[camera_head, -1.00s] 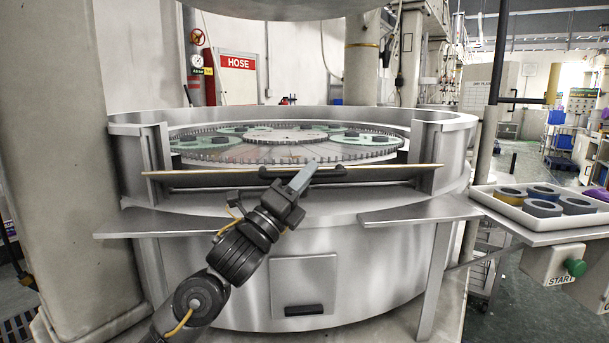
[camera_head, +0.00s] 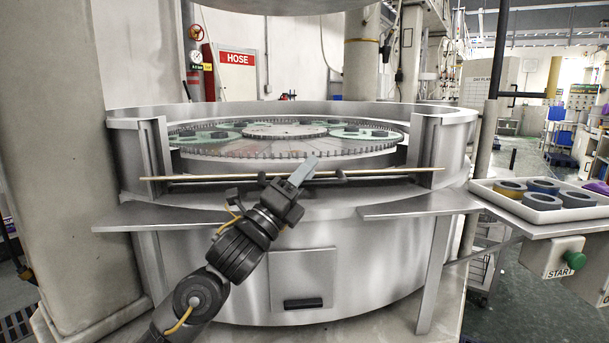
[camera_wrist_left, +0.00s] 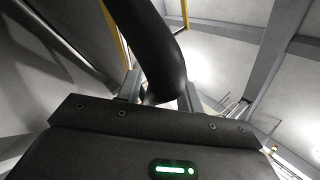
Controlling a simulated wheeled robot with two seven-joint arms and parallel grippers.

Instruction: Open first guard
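The guard (camera_head: 390,172) shows in the head view as a thin, pale, nearly edge-on strip across the front opening of the round steel lapping machine. Its black handle (camera_head: 332,180) sits near the middle of the strip. My left gripper (camera_head: 303,171) is at this handle, partly covering it. In the left wrist view the dark curved handle (camera_wrist_left: 150,45) passes between the two fingers (camera_wrist_left: 160,92), which appear closed around it. My right gripper is not in view.
Steel ledges (camera_head: 420,207) stick out below the opening on both sides. At the right, a white tray (camera_head: 545,214) holds several rings, above a green START button (camera_head: 575,260). A thick column (camera_head: 50,150) stands at the left. Geared carriers (camera_head: 285,131) lie inside the machine.

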